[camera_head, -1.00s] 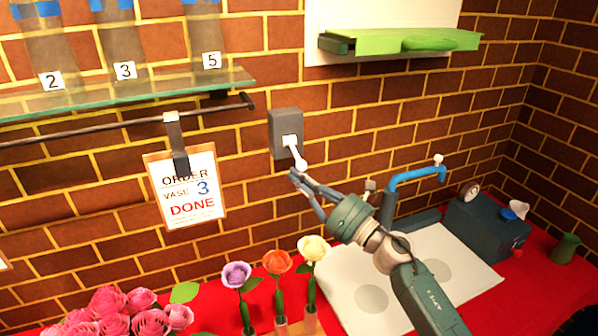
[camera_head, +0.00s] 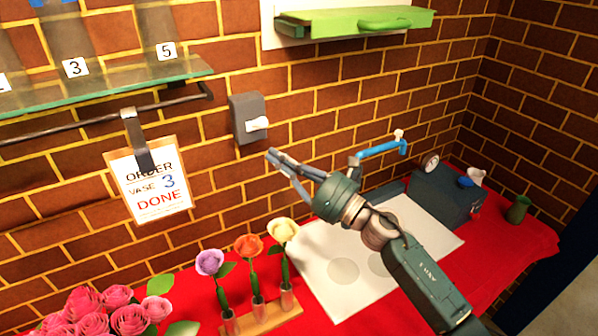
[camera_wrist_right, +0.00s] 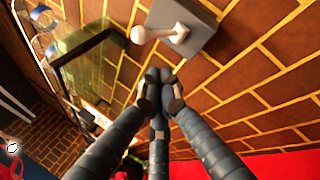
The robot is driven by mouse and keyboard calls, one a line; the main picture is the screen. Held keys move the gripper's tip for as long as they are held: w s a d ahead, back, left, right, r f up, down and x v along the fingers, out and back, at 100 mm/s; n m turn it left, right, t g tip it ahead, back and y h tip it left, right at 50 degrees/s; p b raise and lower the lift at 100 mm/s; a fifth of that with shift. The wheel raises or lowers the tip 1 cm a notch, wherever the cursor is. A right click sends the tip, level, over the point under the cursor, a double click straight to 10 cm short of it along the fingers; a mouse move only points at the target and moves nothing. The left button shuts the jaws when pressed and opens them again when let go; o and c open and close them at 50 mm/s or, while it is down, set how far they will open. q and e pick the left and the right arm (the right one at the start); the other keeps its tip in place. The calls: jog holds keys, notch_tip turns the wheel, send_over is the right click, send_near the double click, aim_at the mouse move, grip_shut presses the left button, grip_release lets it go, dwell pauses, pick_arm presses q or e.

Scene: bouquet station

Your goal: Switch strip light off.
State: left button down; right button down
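The light switch is a grey box (camera_head: 247,119) on the brick wall, right of the order card. Its white lever (camera_head: 258,124) looks short and sticks out from the box towards the right, no longer hanging down. In the right wrist view the lever's round white knob (camera_wrist_right: 139,34) stands clear of the fingers. My right gripper (camera_head: 271,156) is just below and right of the switch, apart from the lever. Its fingertips (camera_wrist_right: 160,85) are together with nothing between them. My left gripper is out of view. I cannot make out the strip light itself.
An order card (camera_head: 152,184) hangs from a rail below a glass shelf (camera_head: 130,88). Below are pink roses (camera_head: 95,312) and three flowers in a wooden holder (camera_head: 262,316). A green shelf (camera_head: 355,21) is above.

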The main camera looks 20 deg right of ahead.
jog(key=v, duration=0.8)
jog(key=shift+s+d, duration=0.2)
